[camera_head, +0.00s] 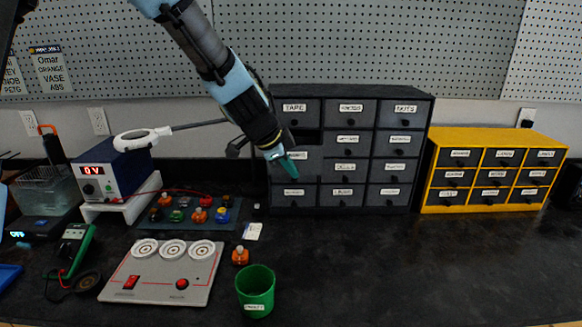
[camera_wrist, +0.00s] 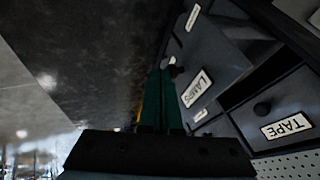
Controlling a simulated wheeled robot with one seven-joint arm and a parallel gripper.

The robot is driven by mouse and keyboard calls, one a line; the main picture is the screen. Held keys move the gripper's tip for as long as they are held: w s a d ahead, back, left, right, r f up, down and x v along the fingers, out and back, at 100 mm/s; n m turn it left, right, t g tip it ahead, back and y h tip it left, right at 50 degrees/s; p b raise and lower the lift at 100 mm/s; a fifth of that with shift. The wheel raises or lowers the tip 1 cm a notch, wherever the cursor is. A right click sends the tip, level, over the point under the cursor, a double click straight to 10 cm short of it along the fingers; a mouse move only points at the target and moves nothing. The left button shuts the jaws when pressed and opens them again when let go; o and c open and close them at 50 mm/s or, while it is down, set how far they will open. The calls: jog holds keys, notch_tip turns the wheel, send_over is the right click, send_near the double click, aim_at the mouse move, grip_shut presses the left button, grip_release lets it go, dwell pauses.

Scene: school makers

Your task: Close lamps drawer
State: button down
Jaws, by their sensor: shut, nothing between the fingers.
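The lamps drawer (camera_head: 302,154) is in the left column of the grey drawer cabinet, below the tape drawer (camera_head: 294,112). Its front appears to stand out from the cabinet, with a dark gap above it. In the wrist view the LAMPS label and front (camera_wrist: 197,88) show right of my fingers, with a round knob near the fingertips. My gripper (camera_head: 293,175) points down in front of this column and hides part of it. Its green fingers (camera_wrist: 162,72) are together and empty. I cannot tell whether they touch the drawer.
The grey cabinet (camera_head: 352,91) has several other drawers. A yellow drawer cabinet (camera_head: 430,170) stands to the right. A green cup (camera_head: 256,290), a small orange-topped part (camera_head: 240,256) and a panel with three white discs (camera_head: 155,285) lie in front. The front right counter is clear.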

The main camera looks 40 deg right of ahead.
jog(key=w+d, duration=0.4)
jog(key=w, duration=0.1)
jog(key=w+d, duration=0.3)
jog(key=shift+w, duration=0.25)
jog(key=shift+w+d, duration=0.25)
jog(key=shift+w, duration=0.1)
jog(key=shift+w+r, duration=0.15)
jog(key=shift+d, duration=0.1)
